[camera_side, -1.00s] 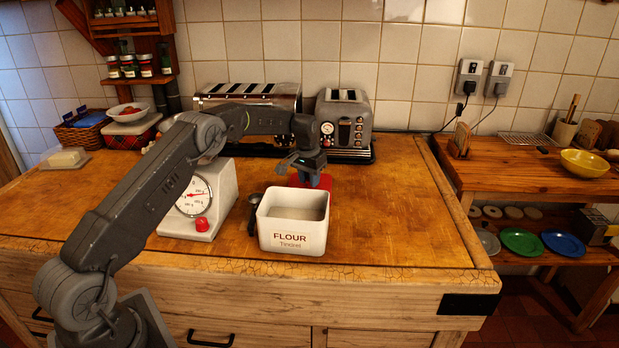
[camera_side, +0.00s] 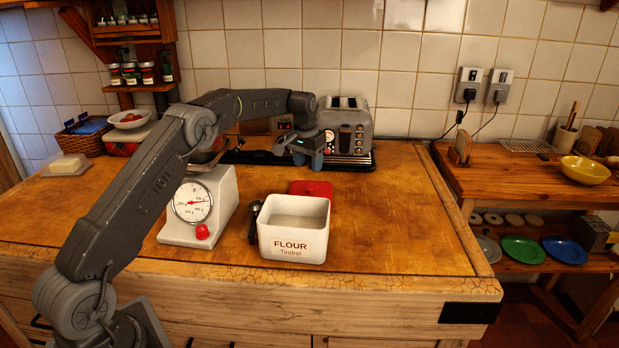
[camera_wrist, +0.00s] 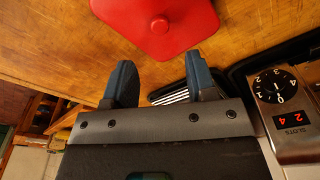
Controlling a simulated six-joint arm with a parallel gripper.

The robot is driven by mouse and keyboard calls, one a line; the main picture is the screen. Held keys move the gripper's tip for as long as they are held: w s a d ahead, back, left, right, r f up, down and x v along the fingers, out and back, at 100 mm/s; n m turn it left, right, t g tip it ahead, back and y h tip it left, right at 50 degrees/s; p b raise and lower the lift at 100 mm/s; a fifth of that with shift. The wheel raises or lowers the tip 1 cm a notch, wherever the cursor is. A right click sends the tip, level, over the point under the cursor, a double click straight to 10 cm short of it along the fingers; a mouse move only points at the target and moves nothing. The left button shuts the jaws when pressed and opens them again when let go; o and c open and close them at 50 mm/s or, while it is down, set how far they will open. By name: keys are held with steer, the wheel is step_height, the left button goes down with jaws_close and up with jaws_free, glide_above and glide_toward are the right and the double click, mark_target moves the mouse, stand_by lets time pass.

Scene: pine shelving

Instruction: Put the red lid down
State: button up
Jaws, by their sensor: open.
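The red lid (camera_side: 312,188) lies on the wooden worktop, just behind the white flour tin (camera_side: 293,233), partly hidden by the tin's back edge. The tin is open at the top and marked FLOUR. My gripper (camera_side: 309,163) is above and behind the lid, apart from it. In the wrist view the lid (camera_wrist: 160,22) is at the top edge with its round knob showing. The two fingers of my gripper (camera_wrist: 157,80) are spread with nothing between them, and a gap of bare wood separates them from the lid.
A kitchen scale (camera_side: 208,207) stands left of the tin, with a dark scoop (camera_side: 254,222) between them. A toaster (camera_side: 346,128) stands on a black tray behind my gripper. The worktop (camera_side: 400,210) to the right is clear.

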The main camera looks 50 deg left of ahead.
steer(key=s+d+r+m+t, duration=0.1)
steer(key=s+d+r+t, duration=0.1)
steer(key=s+d+r, duration=1.35)
steer(key=s+d+f+m+t, duration=0.1)
steer(key=s+d+f, duration=0.1)
steer(key=s, duration=0.9)
steer(key=s+d+f+m+t, duration=0.1)
steer(key=s+d, duration=0.3)
steer(key=s, duration=0.8)
steer(key=shift+s+d+f, duration=0.15)
steer(key=shift+d+f, duration=0.25)
steer(key=shift+f, duration=0.25)
